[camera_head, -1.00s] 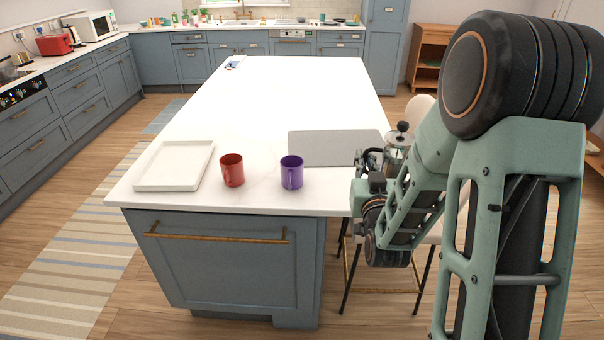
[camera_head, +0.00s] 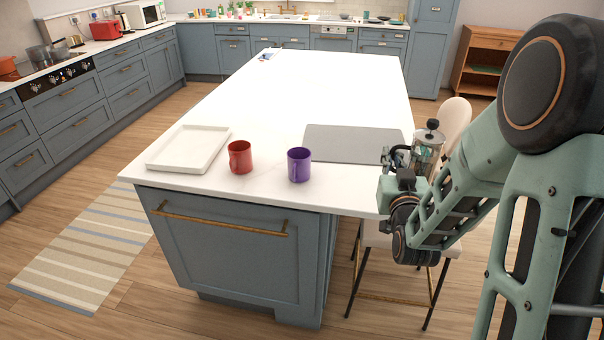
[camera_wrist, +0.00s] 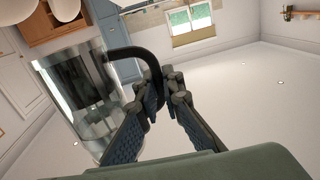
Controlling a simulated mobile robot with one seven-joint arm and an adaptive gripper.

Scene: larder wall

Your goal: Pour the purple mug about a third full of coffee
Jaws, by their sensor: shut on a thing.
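The purple mug (camera_head: 299,165) stands upright on the white island top, near its front edge. My gripper (camera_head: 398,160) is at the island's right edge, to the right of the mug. It is shut on the handle of a glass coffee press (camera_head: 428,150) with a dark knob on its lid, held upright in the head view. In the wrist view the black handle (camera_wrist: 150,68) lies between the fingers (camera_wrist: 163,100), and the glass body (camera_wrist: 90,95) shows dark contents. The inside of the purple mug is too small to tell a level.
A red mug (camera_head: 240,157) stands just left of the purple mug. A white tray (camera_head: 160,166) lies farther left. A grey mat (camera_head: 340,143) lies behind and right of the purple mug. Bar stools (camera_head: 455,118) stand at the island's right side.

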